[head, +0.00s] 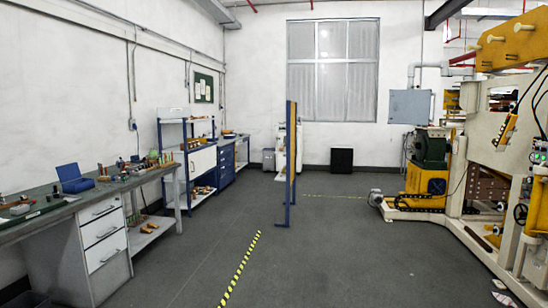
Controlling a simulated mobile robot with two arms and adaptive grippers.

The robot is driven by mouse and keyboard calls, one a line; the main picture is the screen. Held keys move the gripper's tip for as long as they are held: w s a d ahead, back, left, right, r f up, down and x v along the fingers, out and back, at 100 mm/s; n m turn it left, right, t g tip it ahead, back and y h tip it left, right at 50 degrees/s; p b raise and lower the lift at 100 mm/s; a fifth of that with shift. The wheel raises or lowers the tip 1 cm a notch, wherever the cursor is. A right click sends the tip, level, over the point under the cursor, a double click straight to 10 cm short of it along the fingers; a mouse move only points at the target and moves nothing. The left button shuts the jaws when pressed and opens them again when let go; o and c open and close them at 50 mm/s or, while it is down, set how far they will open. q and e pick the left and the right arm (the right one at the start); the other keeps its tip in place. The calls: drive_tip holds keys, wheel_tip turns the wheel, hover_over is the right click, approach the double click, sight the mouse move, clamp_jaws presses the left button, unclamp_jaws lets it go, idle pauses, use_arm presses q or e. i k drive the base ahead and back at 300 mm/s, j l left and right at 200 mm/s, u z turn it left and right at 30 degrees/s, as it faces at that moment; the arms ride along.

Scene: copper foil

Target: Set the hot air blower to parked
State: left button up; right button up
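I cannot pick out the hot air blower with certainty in the head view. A green machine unit (432,147) stands on a yellow base (425,182) at the right; I cannot tell whether it is the blower. Small tools and parts lie on the left workbench (38,223), too small to name. Neither of my grippers is in view.
The workbench with white drawers (103,235) and an open blue case (75,178) runs along the left wall. A thin blue-framed panel (291,160) stands mid-room. A large cream and yellow machine (475,140) fills the right. Grey floor (330,255) is clear, with striped tape (240,268).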

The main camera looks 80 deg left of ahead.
sight(119, 163)
drive_tip(key=u, duration=3.8)
drive_tip(key=i+z, duration=0.2)
drive_tip(key=i, duration=3.6)
drive_tip(key=i+u, duration=0.15)
drive_tip(key=i, duration=0.55)
drive_tip(key=i+l+u, duration=0.1)
drive_tip(key=i, duration=0.6)
drive_tip(key=i+l+u, duration=0.15)
drive_tip(key=i, duration=0.5)
